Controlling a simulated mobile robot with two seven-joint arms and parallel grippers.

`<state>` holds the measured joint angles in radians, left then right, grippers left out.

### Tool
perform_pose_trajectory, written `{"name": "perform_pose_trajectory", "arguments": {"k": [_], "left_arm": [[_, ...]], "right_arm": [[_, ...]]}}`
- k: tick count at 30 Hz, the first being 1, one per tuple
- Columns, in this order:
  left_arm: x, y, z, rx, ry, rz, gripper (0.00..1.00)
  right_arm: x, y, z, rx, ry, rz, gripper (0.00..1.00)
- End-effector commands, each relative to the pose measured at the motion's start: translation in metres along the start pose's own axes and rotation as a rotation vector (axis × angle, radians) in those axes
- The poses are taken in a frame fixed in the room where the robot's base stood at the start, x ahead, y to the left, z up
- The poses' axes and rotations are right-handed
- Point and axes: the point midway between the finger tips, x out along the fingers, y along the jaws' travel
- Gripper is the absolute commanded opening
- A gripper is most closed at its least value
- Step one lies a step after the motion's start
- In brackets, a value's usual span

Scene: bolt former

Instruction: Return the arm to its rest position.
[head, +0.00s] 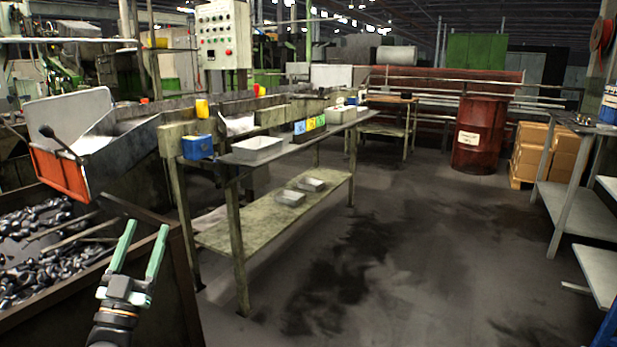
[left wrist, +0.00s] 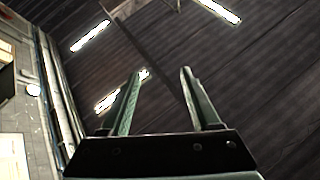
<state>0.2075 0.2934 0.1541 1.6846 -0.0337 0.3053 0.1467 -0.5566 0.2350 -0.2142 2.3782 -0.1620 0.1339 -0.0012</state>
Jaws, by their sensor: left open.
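My left gripper (head: 139,250) points up at the lower left of the head view, in front of the rim of a large bin. Its two green fingers stand apart with nothing between them. In the left wrist view the gripper (left wrist: 160,90) is also open and empty, with the ceiling and its lamps behind it. My right gripper does not show in either view.
The metal bin (head: 165,270) holds many dark bolts (head: 40,235), close to my left gripper. A two-level workbench (head: 235,235) with a grey tray (head: 258,150) stands beyond it. A red barrel (head: 480,135) is farther back. The floor (head: 400,260) is clear.

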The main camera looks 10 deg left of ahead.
Motion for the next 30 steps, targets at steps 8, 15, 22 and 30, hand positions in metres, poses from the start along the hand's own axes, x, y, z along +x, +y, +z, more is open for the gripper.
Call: {"name": "perform_pose_trajectory", "arguments": {"k": [8, 15, 22, 30], "left_arm": [[-0.118, 0.133, -0.024, -0.026, -0.128, 0.255, 0.64], [-0.183, 0.187, -0.071, -0.091, -0.191, 0.355, 0.64], [-0.203, 0.202, -0.100, -0.134, -0.288, 0.387, 0.64], [-0.212, 0.199, -0.073, -0.154, -0.554, 0.387, 0.64]], "right_arm": [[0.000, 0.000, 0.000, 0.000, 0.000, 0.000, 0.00], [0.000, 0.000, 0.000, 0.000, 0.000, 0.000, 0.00], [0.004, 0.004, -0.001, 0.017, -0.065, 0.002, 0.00], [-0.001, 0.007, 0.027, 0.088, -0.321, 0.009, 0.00]]}}
